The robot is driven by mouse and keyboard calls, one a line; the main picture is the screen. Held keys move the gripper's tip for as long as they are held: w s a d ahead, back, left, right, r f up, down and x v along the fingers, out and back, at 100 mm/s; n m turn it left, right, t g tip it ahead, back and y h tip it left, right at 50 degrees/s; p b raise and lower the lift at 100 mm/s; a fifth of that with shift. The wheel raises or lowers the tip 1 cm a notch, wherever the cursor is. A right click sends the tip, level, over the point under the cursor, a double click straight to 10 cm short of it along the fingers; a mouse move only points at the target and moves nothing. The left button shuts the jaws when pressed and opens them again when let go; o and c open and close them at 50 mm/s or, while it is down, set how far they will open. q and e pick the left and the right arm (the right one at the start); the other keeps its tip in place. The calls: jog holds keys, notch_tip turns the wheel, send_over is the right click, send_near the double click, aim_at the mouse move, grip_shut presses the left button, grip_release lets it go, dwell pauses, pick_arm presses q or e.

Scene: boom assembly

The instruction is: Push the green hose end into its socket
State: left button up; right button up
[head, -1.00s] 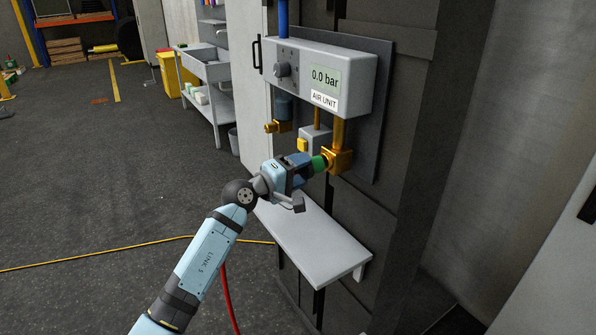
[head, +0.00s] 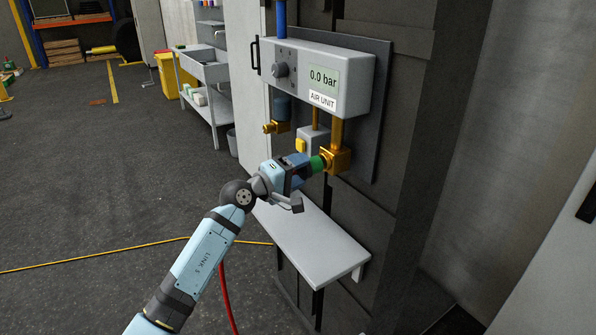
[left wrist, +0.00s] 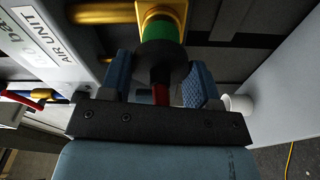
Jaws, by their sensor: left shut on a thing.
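My left gripper (head: 300,169) is shut on the hose end, whose green band (head: 318,164) sticks out past the fingertips. The green end lies against the mouth of the brass socket (head: 337,160) below the air unit. In the left wrist view, the blue fingers (left wrist: 160,85) stand on both sides of the dark hose fitting (left wrist: 162,62). Its green ring (left wrist: 163,30) sits at the yellow socket (left wrist: 160,10), in line with it. How deep it sits I cannot tell. The red hose (head: 228,300) hangs below my arm. My right gripper is not in view.
The air unit (head: 352,88) reads 0.0 bar. A second brass outlet (head: 276,127) is to the left of the socket. A light shelf (head: 315,240) juts out below the gripper. A yellow cable (head: 100,256) lies on the open floor.

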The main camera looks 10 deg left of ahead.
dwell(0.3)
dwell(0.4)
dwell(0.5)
pick_arm(q)
jog(key=shift+w+d+b, duration=0.35)
jog(key=shift+d+b, duration=0.05)
dwell(0.3)
jog(key=o, duration=1)
jog(key=shift+c, duration=0.2)
